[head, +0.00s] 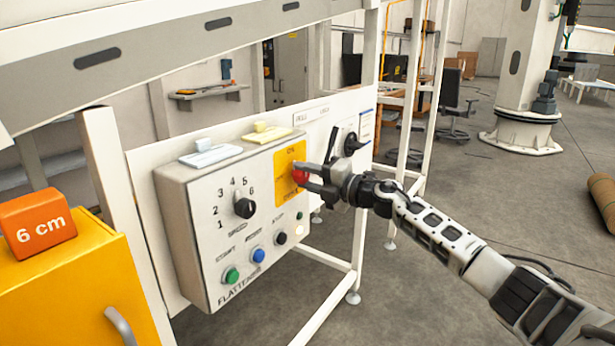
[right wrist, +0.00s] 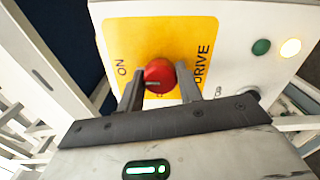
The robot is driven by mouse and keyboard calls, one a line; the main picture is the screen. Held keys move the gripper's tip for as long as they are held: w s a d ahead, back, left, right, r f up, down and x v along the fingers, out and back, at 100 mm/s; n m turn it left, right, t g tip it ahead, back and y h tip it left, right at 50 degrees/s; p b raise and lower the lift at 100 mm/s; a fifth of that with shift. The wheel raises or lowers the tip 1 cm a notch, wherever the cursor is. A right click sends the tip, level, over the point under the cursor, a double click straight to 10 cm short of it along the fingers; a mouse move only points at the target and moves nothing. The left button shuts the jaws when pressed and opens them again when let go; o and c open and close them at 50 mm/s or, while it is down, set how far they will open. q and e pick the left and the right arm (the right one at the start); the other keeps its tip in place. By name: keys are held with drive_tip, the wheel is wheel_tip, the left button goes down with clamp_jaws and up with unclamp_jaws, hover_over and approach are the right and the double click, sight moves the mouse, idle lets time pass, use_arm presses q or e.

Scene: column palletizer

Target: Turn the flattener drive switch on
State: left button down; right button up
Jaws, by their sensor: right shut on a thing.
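The flattener drive switch is a red knob (head: 299,174) on a yellow plate (head: 289,158) at the right side of the flattener's control box (head: 205,230). The right wrist view shows the red knob (right wrist: 159,76) close up, with "ON" at the left of the plate (right wrist: 140,32) and "DRIVE" at the right. A small pale mark shows on the knob's lower left; its exact setting is hard to read. My right gripper (head: 307,175) is shut on the knob, with one finger on each side. My left gripper is not in view.
The box also carries a black dial (head: 244,208), a green button (head: 231,275), a blue button (head: 258,254) and a lit pale lamp (head: 299,230). A yellow cabinet with an orange "6 cm" block (head: 38,225) stands at left. Open floor lies at right.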

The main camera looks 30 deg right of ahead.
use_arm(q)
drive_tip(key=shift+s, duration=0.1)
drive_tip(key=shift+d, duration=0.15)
use_arm(e)
drive_tip(key=o, duration=1)
drive_tip(key=shift+s+d+f, duration=0.15)
drive_tip(key=shift+s+d, duration=0.1)
drive_tip(key=shift+s, duration=0.2)
use_arm(q)
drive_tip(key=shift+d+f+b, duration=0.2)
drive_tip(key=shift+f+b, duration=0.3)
drive_tip(key=shift+b, duration=0.6)
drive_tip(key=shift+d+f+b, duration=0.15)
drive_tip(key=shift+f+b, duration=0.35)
drive_tip(key=shift+b, duration=0.55)
use_arm(e)
drive_tip(key=shift+v, duration=7.5)
